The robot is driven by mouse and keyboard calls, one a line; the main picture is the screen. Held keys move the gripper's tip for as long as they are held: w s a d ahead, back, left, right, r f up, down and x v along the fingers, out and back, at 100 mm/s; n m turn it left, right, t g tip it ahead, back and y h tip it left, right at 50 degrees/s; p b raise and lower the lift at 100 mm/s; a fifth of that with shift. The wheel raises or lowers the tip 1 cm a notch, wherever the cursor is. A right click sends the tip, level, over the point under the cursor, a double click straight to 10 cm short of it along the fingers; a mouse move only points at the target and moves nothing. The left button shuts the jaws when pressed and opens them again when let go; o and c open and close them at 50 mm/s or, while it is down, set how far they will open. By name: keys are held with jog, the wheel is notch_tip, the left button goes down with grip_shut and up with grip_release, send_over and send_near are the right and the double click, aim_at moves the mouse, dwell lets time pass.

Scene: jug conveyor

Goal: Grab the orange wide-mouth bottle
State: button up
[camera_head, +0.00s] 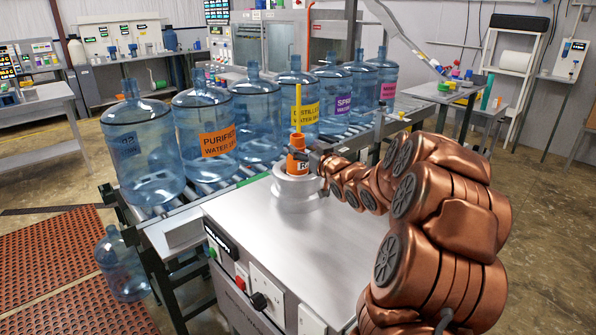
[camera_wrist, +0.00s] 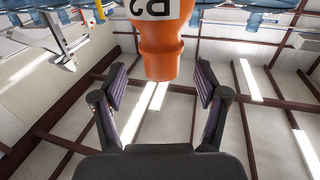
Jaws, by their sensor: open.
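The orange wide-mouth bottle (camera_head: 297,160) stands upright on a round silver pedestal (camera_head: 297,198) on the metal machine top. It has a white label with dark lettering, partly hidden by my gripper (camera_head: 313,161), which is close at its right side. In the wrist view, the bottle (camera_wrist: 161,58) appears upside down at the top centre. My gripper (camera_wrist: 160,78) is open there, with one finger on each side of the bottle's narrower end. Gaps show between the bottle and both fingers. I cannot tell how deep the bottle sits between them.
Large blue water jugs (camera_head: 203,135) stand in a row on the roller conveyor (camera_head: 180,209) behind the machine (camera_head: 262,238). A thin yellow post (camera_head: 298,106) shows just above the bottle. Another jug (camera_head: 121,266) is low at the left. The machine top in front is clear.

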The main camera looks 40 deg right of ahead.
aim_at(301, 143)
jog(key=shift+w+r+p, duration=0.25)
jog(key=shift+w+p, duration=0.05)
jog(key=shift+w, duration=0.2)
jog(key=shift+w+d+r+p, duration=0.15)
jog(key=shift+w+p, duration=0.7)
jog(key=shift+w, duration=1.25)
grip_shut()
